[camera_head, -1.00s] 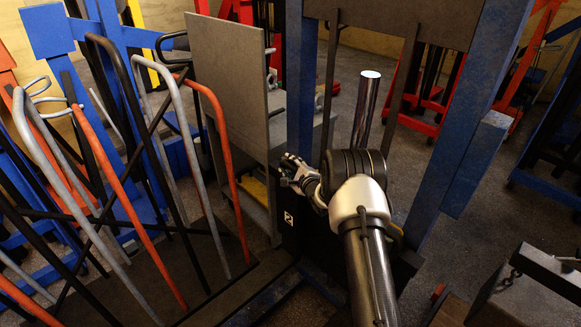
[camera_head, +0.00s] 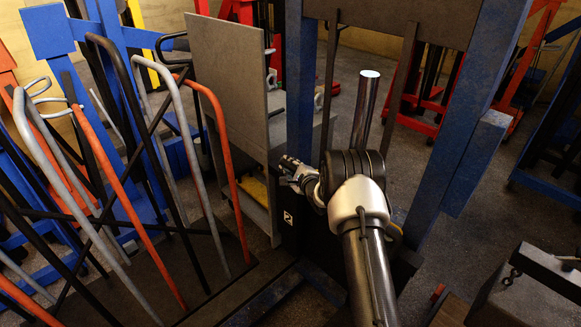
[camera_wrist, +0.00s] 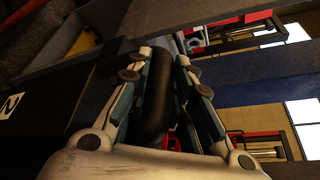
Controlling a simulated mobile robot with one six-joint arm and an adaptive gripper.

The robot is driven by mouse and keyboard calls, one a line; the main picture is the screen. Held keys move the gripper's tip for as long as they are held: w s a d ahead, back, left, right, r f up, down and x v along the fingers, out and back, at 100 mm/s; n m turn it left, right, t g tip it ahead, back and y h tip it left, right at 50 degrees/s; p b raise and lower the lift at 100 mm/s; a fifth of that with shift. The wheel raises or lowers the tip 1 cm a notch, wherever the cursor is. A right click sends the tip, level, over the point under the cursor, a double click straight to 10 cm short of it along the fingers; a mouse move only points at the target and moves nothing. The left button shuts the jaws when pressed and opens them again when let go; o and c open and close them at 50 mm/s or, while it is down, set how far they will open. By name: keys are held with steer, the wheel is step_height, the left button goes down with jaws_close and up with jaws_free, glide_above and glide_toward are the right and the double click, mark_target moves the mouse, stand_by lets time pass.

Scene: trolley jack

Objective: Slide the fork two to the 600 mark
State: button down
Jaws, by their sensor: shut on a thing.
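Fork two (camera_head: 288,219) is a dark upright plate with a white "2" near the foot of the blue post, left of my arm. The label also shows sideways on the dark plate (camera_wrist: 11,106) in the wrist view. My gripper (camera_head: 288,165) is at the upper part of that fork. In the wrist view my gripper (camera_wrist: 164,58) is shut on a black rounded bar (camera_wrist: 158,95), seen between both fingers. The bar's join to the fork is hidden. I cannot make out the 600 mark or a scale in either view.
Blue uprights (camera_head: 303,90) stand beside my arm, with a polished metal column (camera_head: 366,108) behind it. A rack of bent orange, grey and black bars (camera_head: 215,150) fills the left. A grey panel (camera_head: 228,85) stands close to my gripper. Open floor (camera_head: 535,222) shows at the right.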

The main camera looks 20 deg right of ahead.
steer(key=w, duration=0.1)
steer(key=w+a+b, duration=0.1)
steer(key=w, duration=0.1)
steer(key=w+a, duration=0.1)
steer(key=shift+w+r+b, duration=0.15)
steer(key=shift+w+b, duration=0.2)
steer(key=shift+w, duration=0.05)
steer(key=c, duration=1.4)
jaws_free()
steer(key=v, duration=1.2)
